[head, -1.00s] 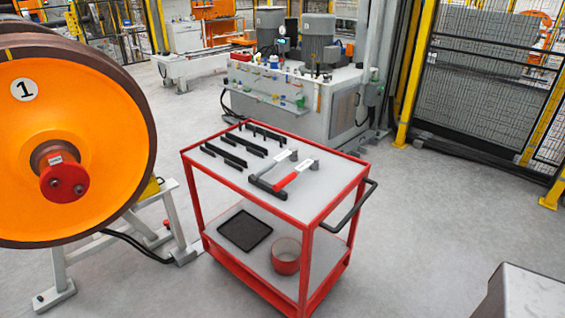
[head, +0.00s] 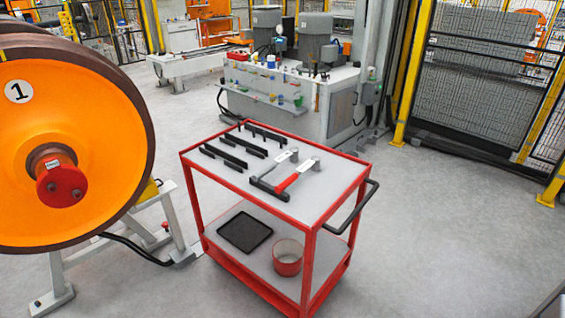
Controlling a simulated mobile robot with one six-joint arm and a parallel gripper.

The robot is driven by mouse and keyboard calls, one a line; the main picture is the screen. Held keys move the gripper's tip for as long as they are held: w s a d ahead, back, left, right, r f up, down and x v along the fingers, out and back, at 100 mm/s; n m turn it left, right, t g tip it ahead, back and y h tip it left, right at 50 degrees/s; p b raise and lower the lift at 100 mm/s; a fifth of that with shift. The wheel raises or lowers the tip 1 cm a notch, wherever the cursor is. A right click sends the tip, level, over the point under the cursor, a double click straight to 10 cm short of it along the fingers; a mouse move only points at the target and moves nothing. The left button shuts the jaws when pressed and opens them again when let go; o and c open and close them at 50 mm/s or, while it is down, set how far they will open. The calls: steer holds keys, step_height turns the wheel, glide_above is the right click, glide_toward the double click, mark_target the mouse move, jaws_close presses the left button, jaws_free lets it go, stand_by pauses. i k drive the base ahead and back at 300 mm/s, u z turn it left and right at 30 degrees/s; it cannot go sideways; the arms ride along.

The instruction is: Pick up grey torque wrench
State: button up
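A grey torque wrench (head: 284,158) lies on the top shelf of the red cart (head: 327,203), toward its right half. Its dark handle end points toward the front left. A second wrench with a red grip (head: 287,184) lies beside it, nearer the cart's right front. A black bar lies by their lower ends; I cannot tell whether it touches them. My gripper is not in view.
Several black bars (head: 225,158) lie on the cart's left half. The lower shelf holds a black tray (head: 245,232) and a red-rimmed bin (head: 288,257). An orange wheel (head: 85,120) stands left. Floor right of the cart (head: 440,230) is clear.

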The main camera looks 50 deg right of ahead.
mark_target(293, 154)
steer(key=u, duration=0.1)
steer(key=i, duration=1)
steer(key=u, duration=0.25)
